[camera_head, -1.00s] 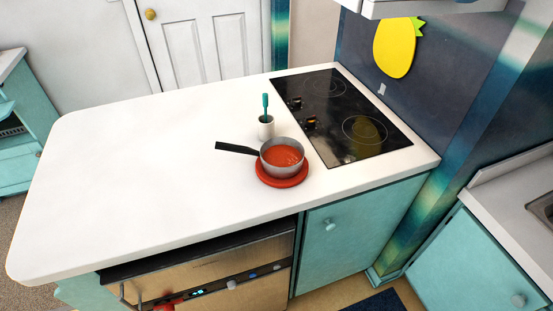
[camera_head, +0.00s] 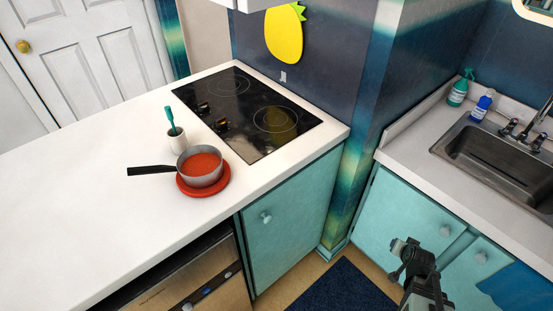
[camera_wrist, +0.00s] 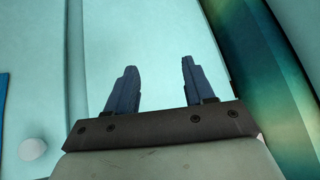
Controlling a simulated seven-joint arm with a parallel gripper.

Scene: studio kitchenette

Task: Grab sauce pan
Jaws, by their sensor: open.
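The sauce pan (camera_head: 201,181) is grey with red sauce (camera_head: 201,166) in it. It stands upright on a round red trivet (camera_head: 223,184) on the white counter, and its black handle (camera_head: 150,170) points left. My gripper (camera_head: 397,262) is at the lower right of the head view, in front of the teal cabinets, well apart from the pan. In the wrist view my gripper (camera_wrist: 157,88) shows two dark fingers spread apart with nothing between them. The pan is not in the wrist view.
A white cup (camera_head: 177,140) with a teal utensil stands behind the pan. The white counter (camera_head: 75,195) is clear at left. Teal cabinet doors (camera_head: 290,217) and a sink (camera_head: 490,165) are at right. A wall corner stands between the counters.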

